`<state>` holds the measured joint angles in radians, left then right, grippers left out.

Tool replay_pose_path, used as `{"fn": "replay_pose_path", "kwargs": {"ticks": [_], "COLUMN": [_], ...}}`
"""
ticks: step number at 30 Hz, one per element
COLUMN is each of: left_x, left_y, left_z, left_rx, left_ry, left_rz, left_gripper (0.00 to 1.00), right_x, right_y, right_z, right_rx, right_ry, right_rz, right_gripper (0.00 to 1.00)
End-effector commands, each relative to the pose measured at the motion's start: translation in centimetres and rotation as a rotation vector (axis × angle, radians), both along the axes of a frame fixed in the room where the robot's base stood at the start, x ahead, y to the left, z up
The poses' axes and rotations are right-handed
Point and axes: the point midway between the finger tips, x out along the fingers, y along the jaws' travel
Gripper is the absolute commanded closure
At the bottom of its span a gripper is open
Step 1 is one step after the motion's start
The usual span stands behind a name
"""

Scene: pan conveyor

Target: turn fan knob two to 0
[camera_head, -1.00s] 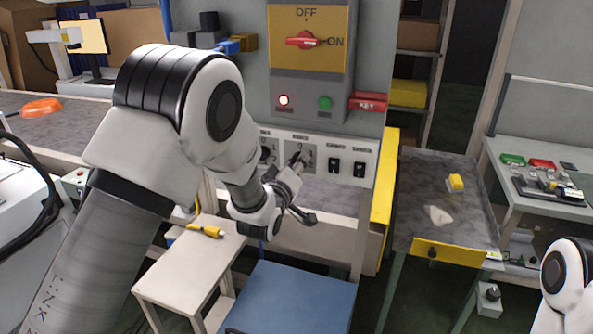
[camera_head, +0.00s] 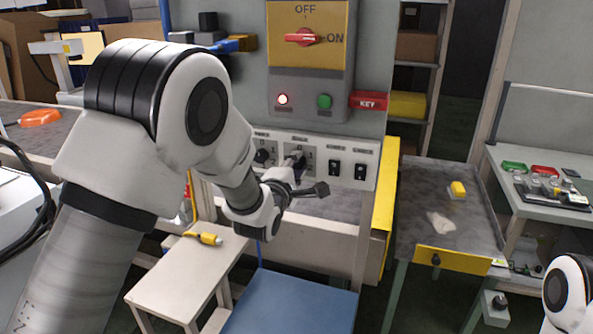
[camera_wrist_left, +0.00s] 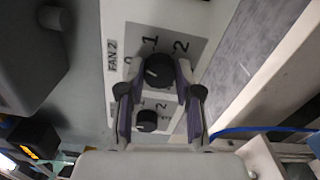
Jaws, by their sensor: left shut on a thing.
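My left gripper (camera_wrist_left: 157,92) is shut on this knob, one finger on each side. It also shows at the panel in the head view (camera_head: 302,174). A pale mark shows on the knob, but I cannot tell its exact setting. My right gripper is out of view.
Another black knob (camera_wrist_left: 147,121) sits close by on the panel. Two black rocker switches (camera_head: 347,169) are to the right. Above are a red OFF/ON handle (camera_head: 303,38) and a green button (camera_head: 324,101). A blue-topped stool (camera_head: 290,303) stands below.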

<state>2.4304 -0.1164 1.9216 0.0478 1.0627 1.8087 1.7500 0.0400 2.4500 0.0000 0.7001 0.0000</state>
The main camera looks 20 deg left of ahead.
Motion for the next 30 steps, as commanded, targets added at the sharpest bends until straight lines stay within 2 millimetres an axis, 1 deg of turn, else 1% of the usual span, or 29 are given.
{"fn": "replay_pose_path", "kwargs": {"ticks": [6,13,21,30], "left_x": [0.01,0.0,-0.01,-0.02], "left_y": [0.07,0.07,0.07,0.08], "left_z": [-0.03,0.0,0.02,-0.02], "left_rx": [-0.174,-0.301,-0.362,-0.368], "left_ry": [0.004,0.01,0.013,0.014], "left_rz": [0.001,0.001,0.001,0.002], "left_gripper": [1.0,1.0,1.0,1.0], "right_x": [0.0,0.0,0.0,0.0], "right_y": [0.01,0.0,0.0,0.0], "right_z": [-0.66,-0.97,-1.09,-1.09], "right_rx": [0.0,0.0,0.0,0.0], "right_ry": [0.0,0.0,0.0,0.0], "right_rz": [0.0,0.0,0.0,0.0], "right_gripper": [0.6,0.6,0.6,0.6]}}
